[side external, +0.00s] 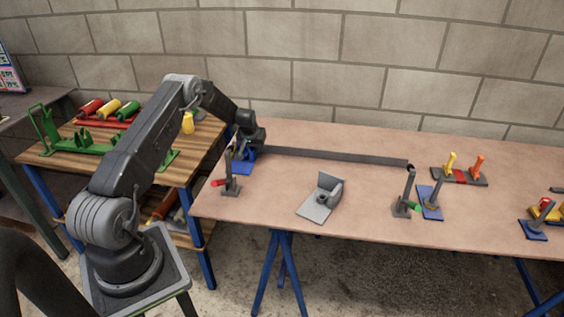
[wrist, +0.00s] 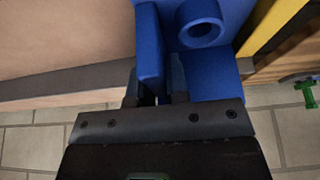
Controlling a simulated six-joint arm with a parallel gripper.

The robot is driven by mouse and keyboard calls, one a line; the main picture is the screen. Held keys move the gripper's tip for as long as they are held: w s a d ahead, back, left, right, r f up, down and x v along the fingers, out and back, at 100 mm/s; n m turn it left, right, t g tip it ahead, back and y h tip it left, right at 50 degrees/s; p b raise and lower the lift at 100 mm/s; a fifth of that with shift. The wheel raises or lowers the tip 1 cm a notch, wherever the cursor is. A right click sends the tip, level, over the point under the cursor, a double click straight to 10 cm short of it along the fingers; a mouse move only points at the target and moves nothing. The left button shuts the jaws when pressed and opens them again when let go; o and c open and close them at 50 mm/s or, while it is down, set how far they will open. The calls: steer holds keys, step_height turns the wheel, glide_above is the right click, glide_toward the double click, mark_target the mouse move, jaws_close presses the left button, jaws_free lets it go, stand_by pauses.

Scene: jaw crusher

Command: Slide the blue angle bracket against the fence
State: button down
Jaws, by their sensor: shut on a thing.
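The blue angle bracket (side external: 240,167) is at the left end of the table, mostly behind a clamp and below my gripper (side external: 246,147) in the side view. In the wrist view the blue angle bracket (wrist: 149,45) shows an upright plate and a round hollow boss. My gripper (wrist: 156,92) is shut on the upright plate, one finger on each side. The fence, a long dark grey bar (side external: 330,156), runs along the back of the table. The fence (wrist: 65,82) reaches the bracket's left side in the wrist view; I cannot tell whether they touch.
A toggle clamp with a red tip (side external: 230,182) stands in front of the bracket. A grey angle bracket (side external: 322,197) lies mid-table. Another clamp (side external: 404,200) and a blue-based one (side external: 431,203) stand right. A wooden bench (side external: 195,140) adjoins left. The table's front middle is clear.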

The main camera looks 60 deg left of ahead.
steer(key=c, duration=1.1)
jaws_free()
steer(key=shift+a+r, duration=0.2)
steer(key=shift+o, duration=0.3)
steer(key=shift+s+d+f, duration=0.1)
steer(key=shift+f, duration=0.05)
steer(key=shift+r, duration=4)
